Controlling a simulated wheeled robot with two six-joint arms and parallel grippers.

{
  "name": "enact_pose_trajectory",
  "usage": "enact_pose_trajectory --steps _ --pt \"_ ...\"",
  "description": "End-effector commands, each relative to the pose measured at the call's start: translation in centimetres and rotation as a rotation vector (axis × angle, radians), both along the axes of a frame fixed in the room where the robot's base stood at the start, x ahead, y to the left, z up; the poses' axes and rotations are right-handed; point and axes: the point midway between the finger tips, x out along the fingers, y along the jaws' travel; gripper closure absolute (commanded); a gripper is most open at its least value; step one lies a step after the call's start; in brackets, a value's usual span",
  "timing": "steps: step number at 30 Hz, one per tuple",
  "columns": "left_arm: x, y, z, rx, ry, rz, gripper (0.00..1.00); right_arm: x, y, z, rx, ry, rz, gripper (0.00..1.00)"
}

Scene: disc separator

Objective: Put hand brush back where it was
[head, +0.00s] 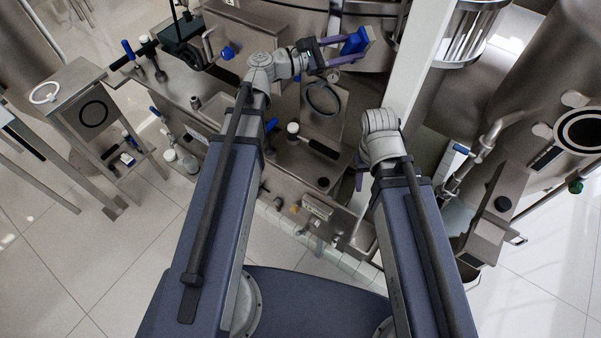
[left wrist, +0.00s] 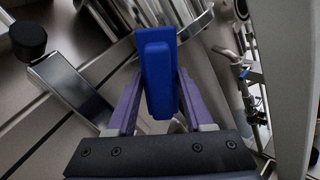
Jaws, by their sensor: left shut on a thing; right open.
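The hand brush (head: 355,41) is blue and is held in the air by my left gripper (head: 340,50), near the top middle of the head view. In the left wrist view the blue brush (left wrist: 156,75) stands lengthwise between the two purple fingers of my left gripper (left wrist: 155,100), which are shut on it. My right gripper (head: 361,180) is open, low beside the steel frame; only a bit of purple finger shows below its wrist, and the rest is hidden.
A white upright post (head: 418,65) stands right of the brush. Steel machinery with a gauge ring (head: 323,98) and a black-handled valve (head: 318,146) lies between my arms. A steel side table (head: 82,95) stands at left. Tiled floor (head: 130,250) is open at lower left.

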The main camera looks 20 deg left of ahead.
Motion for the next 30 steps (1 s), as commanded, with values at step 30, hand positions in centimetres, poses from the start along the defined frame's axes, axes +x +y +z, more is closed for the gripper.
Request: enact_pose_trajectory --steps 30 --pt "-3.0 -1.4 -21.4 0.541 0.279 -0.266 1.00 0.0 0.0 -8.7 -0.001 0.000 0.005 0.50"
